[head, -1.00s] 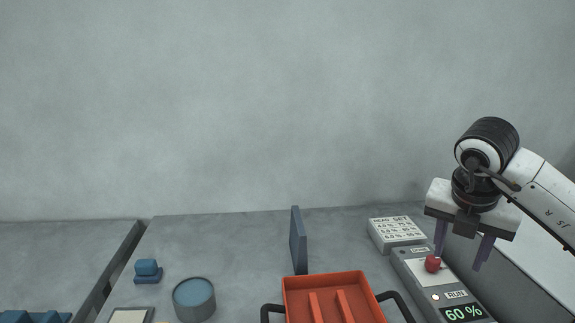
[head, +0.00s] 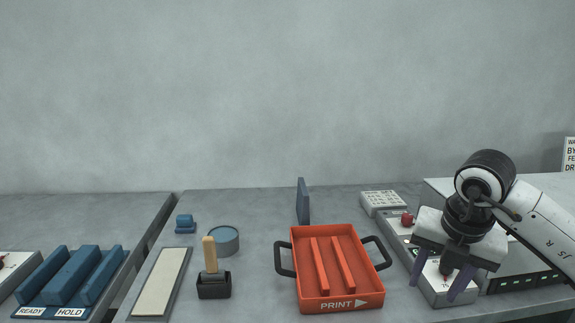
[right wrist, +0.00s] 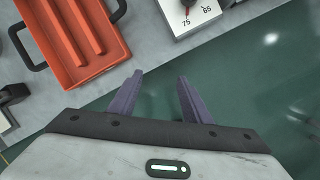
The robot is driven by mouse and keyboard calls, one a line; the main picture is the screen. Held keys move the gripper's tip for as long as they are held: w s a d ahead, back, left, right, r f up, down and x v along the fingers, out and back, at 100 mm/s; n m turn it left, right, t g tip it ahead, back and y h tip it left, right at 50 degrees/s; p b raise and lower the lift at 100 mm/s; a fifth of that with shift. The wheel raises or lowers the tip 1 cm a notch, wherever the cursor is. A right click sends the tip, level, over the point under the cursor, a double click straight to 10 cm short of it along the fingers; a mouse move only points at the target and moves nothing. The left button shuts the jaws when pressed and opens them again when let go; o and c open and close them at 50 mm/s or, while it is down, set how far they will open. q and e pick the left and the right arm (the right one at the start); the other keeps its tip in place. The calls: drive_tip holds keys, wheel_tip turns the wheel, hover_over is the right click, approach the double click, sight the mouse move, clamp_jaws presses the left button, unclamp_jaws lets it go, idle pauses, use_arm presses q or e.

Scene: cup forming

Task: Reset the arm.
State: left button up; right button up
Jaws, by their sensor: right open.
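My right gripper (head: 434,291) is open and empty at the right of the head view. It hangs in front of the near part of the grey control panel (head: 394,227) and hides some of it. The panel's red knob (head: 407,219) shows behind the gripper, apart from the fingers. In the right wrist view, the two purple fingers (right wrist: 160,80) are spread with nothing between them, and dark green floor lies beneath and beyond them. My left gripper is in neither view.
A red tray (head: 293,265) with black handles and the word PRINT stands left of my gripper. A dial (right wrist: 200,25) lies beyond the fingers in the wrist view.

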drive_tip(key=s+a+f+n+g+y, duration=0.1)
drive_tip(key=s+a+f+y, duration=0.2)
drive_tip(key=a, duration=0.5)
drive_tip(key=s+a+f+n+g+y, duration=0.1)
drive_tip(key=s+a+n+y, duration=0.2)
drive_tip(key=a, duration=0.4)
drive_tip(key=s+a+f+g+y, duration=0.1)
drive_tip(key=s+a+f+y, duration=0.1)
drive_tip(key=s+a+y, duration=0.45)
drive_tip(key=w+a+r+m+t+y, duration=0.1)
drive_tip(key=a+r+m+t+y, duration=0.35)
drive_tip(key=a+r+y, duration=0.3)
drive_tip(key=w+d+f+m+t+h, duration=0.2)
drive_tip(key=d+f+m+t+h, duration=0.45)
drive_tip(key=m, duration=0.35)
drive_tip(key=w+d+f+m+t+h, duration=0.3)
drive_tip(key=d+f+m+t+h, duration=0.3)
drive_tip(key=m, duration=0.5)
drive_tip(key=s+d+f+m+g+h, duration=0.2)
drive_tip(key=s+f+m+g, duration=0.1)
drive_tip(key=s+f, duration=0.6)
drive_tip(key=s+d+f+m+g+h, duration=0.2)
drive_tip(key=s+f+g, duration=0.3)
drive_tip(key=f, duration=0.9)
drive_tip(key=s+d+m, duration=0.1)
drive_tip(key=s, duration=0.2)
drive_tip(key=shift+s+d+f, duration=0.15)
drive_tip(key=shift+s+d, duration=0.2)
